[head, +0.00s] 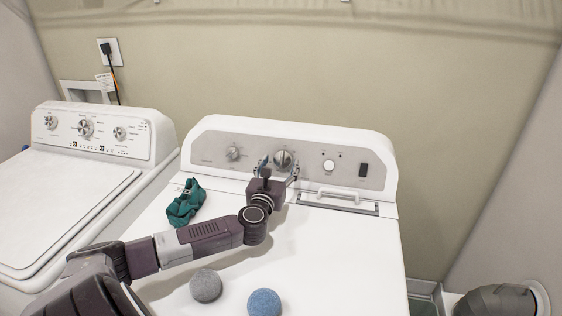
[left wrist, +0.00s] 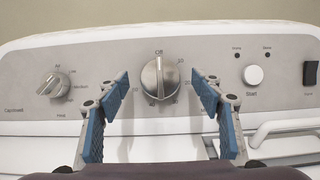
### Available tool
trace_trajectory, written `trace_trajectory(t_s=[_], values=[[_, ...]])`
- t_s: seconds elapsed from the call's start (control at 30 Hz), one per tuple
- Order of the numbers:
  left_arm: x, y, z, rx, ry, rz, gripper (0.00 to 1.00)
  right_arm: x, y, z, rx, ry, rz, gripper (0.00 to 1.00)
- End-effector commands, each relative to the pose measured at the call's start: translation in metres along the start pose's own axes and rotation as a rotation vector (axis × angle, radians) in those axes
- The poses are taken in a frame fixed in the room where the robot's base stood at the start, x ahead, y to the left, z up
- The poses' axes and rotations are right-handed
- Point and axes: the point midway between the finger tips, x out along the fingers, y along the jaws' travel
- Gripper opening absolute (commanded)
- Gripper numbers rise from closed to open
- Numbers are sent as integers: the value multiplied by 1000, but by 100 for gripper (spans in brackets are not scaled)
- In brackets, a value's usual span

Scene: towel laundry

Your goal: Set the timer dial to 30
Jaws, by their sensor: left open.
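The timer dial (head: 283,159) is the large middle knob on the dryer's grey control panel. In the left wrist view the timer dial (left wrist: 160,78) is silver and round with a raised grip bar, and "Off" is printed above it. Its bar stands near upright; numbers around it are partly hidden or too small to read surely. My left gripper (head: 277,165) is in front of the panel. Its blue-padded fingers (left wrist: 160,95) are open, one on each side of the dial, with visible gaps between them and the knob. My right gripper is not in view.
A smaller knob (left wrist: 55,84) sits left of the dial, and a white Start button (left wrist: 253,75) and black switch (left wrist: 310,73) sit right. On the dryer top (head: 330,260) lie a teal cloth (head: 185,203), a grey ball (head: 206,286) and a blue ball (head: 264,303). A washer (head: 60,205) stands left.

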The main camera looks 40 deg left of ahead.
Motion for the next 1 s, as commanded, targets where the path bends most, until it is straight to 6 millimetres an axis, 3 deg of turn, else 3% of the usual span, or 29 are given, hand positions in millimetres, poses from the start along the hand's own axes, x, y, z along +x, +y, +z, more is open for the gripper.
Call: trace_trajectory(t_s=[0.2,0.53,0.9,1.0], values=[[15,0,0,-1,0,0,61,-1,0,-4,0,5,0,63],[17,0,0,0,1,0,60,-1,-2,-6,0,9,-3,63],[17,0,0,0,1,0,19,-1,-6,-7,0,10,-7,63],[17,0,0,2,1,0,19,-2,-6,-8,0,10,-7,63]])
